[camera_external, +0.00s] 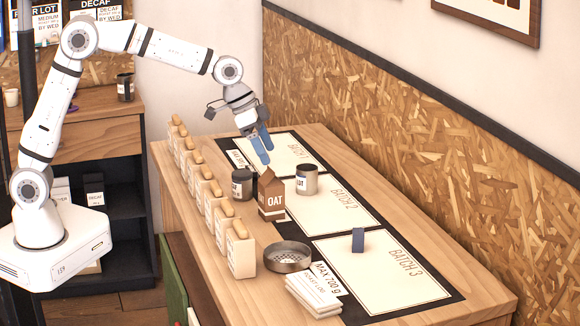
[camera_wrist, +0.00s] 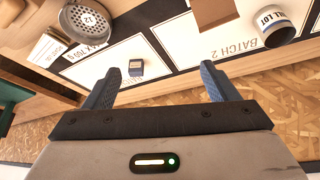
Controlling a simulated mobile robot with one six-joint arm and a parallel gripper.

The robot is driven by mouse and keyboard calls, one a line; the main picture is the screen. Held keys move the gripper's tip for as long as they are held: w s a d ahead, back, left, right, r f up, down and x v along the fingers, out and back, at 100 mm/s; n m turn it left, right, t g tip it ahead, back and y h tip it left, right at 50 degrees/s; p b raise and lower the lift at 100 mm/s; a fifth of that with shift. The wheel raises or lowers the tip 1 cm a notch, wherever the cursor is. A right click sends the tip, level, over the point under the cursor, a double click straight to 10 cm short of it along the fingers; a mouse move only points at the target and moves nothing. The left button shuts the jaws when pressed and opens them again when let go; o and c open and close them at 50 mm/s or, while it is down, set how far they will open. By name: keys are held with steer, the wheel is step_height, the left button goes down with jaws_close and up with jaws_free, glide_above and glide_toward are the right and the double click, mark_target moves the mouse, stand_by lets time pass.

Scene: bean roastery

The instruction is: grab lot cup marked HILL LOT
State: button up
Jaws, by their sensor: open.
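A silver metal cup (camera_external: 307,180) stands upright on the BATCH 2 panel. A white label on it ends in LOT; the first word is not fully readable. It also shows in the wrist view (camera_wrist: 270,26) at the upper right, its label partly readable as "LL LOT". A dark cup (camera_external: 241,184) with a pale label stands to its left; I cannot read its name. My gripper (camera_external: 261,147) is open and empty, above the table beyond both cups. In the wrist view its blue fingers (camera_wrist: 158,73) are apart with nothing between them.
A brown OAT carton (camera_external: 271,197) stands between the two cups. A perforated metal dish (camera_external: 287,257), a stack of cards (camera_external: 313,291) and a blue block (camera_external: 358,240) lie nearer the front. Several cork-topped containers (camera_external: 215,205) line the left edge. The chipboard wall (camera_external: 420,150) bounds the right.

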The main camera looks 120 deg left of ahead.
steer(key=a+f+n, duration=0.1)
steer(key=a+f, duration=0.4)
steer(key=a, duration=0.8)
steer(key=n+y+b, duration=0.1)
steer(key=y, duration=0.1)
glide_toward(310, 175)
steer(key=a+f, duration=0.3)
steer(key=shift+a+f, duration=0.1)
steer(key=shift+a, duration=0.1)
steer(key=shift+p+x, duration=0.85)
steer(key=shift+x, duration=3.05)
steer(key=shift+s, duration=0.15)
steer(key=shift+c, duration=0.2)
steer(key=c, duration=1.1)
